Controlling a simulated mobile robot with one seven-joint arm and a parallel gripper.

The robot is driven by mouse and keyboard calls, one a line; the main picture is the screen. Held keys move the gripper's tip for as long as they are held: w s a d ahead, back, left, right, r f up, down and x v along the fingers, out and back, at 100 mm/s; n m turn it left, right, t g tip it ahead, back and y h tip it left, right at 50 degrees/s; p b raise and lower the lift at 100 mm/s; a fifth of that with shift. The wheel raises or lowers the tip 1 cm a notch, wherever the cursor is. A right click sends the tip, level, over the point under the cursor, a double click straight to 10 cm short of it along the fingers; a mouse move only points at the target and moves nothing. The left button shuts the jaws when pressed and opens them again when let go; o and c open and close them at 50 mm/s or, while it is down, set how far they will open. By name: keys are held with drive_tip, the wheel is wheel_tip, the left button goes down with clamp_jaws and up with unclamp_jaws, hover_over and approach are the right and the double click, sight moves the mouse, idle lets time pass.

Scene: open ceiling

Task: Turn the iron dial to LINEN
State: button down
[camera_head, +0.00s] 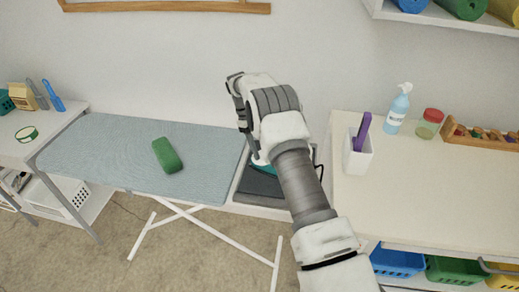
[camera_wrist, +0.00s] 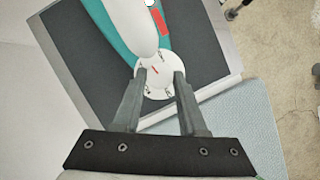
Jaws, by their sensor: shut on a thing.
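The iron, with a teal body (camera_wrist: 122,30) and a white handle (camera_wrist: 133,22), lies on a dark pad in the wrist view. Its round white dial (camera_wrist: 156,84) has a short red mark at its upper part. Small dark marks around the dial are too small to read. My gripper (camera_wrist: 160,76) has one finger on each side of the dial and is shut on it. In the head view only a bit of the teal iron (camera_head: 260,160) shows behind my arm, and the fingertips are hidden.
The iron's dark rest (camera_head: 262,188) adjoins the blue ironing board (camera_head: 100,150), which holds a green block (camera_head: 167,155).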

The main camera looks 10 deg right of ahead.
drive_tip(key=shift+w+d+m+y, duration=0.1)
drive_tip(key=shift+m+y, duration=0.4)
drive_tip(key=shift+m, duration=0.6)
drive_tip(key=shift+c, duration=2.2)
unclamp_jaws()
drive_tip(key=p+v, duration=0.6)
drive_tip(key=v, duration=0.1)
drive_tip(key=shift+r, duration=0.25)
drive_tip(key=shift+w, duration=0.1)
